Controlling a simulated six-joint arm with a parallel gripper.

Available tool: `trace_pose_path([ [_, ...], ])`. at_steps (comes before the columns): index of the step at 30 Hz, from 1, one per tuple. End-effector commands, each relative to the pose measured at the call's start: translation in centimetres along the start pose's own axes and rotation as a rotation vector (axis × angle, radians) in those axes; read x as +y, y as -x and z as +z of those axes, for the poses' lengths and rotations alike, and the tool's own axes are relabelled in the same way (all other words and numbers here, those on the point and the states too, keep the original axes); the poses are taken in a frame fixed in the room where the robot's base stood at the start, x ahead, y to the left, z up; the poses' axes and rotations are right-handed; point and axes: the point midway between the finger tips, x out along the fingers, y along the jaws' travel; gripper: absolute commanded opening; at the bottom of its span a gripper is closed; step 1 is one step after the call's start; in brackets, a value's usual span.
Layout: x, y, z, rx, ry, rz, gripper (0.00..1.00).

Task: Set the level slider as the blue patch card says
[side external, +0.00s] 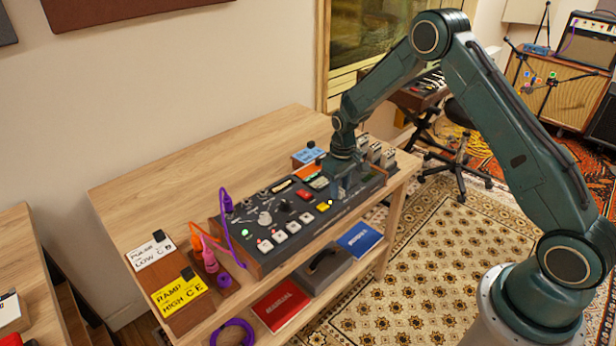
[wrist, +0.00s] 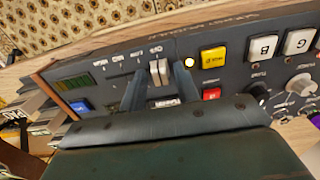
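The level slider's pale cap (wrist: 159,72) shows in the wrist view at the OFF end of a slot marked off, low, mid and high. My gripper (wrist: 161,75) is open around it, one finger on each side with visible gaps. In the side view my gripper (side external: 350,180) is low over the right part of the dark console (side external: 262,258) and hides the slider. A blue card (side external: 307,155) stands behind the console; its writing is too small to read.
A white card (side external: 150,250) reading "pulse low C" and a yellow card (side external: 180,295) reading "ramp high C E" stand at the left. Purple and orange cables rise beside the console. A yellow button (wrist: 213,58) and a red button (wrist: 212,93) lie close to the fingers.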

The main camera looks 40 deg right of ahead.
Motion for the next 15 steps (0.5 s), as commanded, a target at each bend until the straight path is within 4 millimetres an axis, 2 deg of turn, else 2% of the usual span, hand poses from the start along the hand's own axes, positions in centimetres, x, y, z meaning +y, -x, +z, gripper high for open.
trace_pose_path([
  [1, 0.0, 0.0, 0.0, 0.000, 0.000, 0.000, 0.21],
  [4, 0.0, 0.0, 0.0, 0.000, 0.000, 0.000, 0.01],
  [11, 0.1, 0.0, 0.0, 0.000, -0.001, 0.000, 0.00],
  [15, 1.4, 0.1, -0.1, 0.001, -0.004, 0.001, 0.00],
])
